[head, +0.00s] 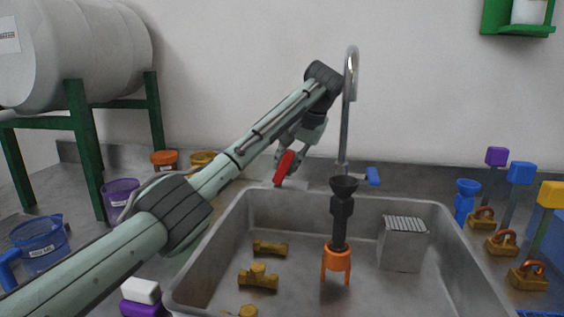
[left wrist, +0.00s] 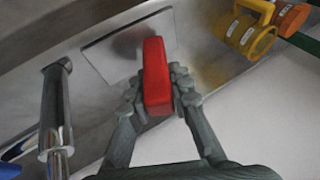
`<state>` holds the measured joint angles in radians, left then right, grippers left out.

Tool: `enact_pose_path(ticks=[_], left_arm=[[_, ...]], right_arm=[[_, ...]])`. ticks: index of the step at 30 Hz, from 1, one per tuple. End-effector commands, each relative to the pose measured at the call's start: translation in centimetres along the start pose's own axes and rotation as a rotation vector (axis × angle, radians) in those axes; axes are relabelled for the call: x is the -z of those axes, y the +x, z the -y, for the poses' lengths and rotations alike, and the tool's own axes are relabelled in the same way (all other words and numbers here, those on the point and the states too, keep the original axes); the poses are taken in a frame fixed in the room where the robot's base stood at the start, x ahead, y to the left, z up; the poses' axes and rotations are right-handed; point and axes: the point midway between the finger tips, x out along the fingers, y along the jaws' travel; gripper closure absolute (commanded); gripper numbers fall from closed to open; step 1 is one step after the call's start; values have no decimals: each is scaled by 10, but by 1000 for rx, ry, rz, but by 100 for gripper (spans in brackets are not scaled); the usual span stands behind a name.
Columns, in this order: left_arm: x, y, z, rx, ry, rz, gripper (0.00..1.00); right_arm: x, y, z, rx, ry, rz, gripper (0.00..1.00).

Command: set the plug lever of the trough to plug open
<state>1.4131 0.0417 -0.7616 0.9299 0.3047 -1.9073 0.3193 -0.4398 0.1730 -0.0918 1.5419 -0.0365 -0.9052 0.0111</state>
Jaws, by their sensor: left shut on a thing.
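The plug lever, with a red handle (head: 283,167), stands at the back edge of the trough (head: 262,203), left of the tap. In the left wrist view the red handle (left wrist: 155,75) rises from a pale square plate (left wrist: 112,48). My left gripper (head: 289,160) reaches it from above and behind. In the left wrist view the fingers of my left gripper (left wrist: 158,98) are closed on both sides of the red handle. The base of the lever is partly hidden by the handle. My right gripper is not in view.
A chrome tap (head: 346,115) with a blue handle (head: 372,176) stands right of the lever. The trough holds brass fittings (head: 258,277), a black funnel on an orange stand (head: 337,258) and a grey block (head: 403,248). Orange (head: 164,160) and yellow containers (head: 203,158) stand left of the lever.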

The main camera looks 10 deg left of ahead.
Motion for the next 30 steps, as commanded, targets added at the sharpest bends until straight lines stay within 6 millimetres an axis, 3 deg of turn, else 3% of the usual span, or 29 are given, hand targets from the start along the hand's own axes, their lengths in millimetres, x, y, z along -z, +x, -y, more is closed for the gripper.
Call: enact_pose_path(ticks=[12, 27, 28, 30], left_arm=[[0, 0, -9, 174, 72, -1, 100], [0, 0, -11, 194, 81, -2, 100], [0, 0, -11, 194, 81, -2, 80], [0, 0, -11, 194, 80, -2, 71]], right_arm=[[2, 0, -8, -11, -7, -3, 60], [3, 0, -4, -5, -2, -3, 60], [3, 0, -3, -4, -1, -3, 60], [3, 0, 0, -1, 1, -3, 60]])
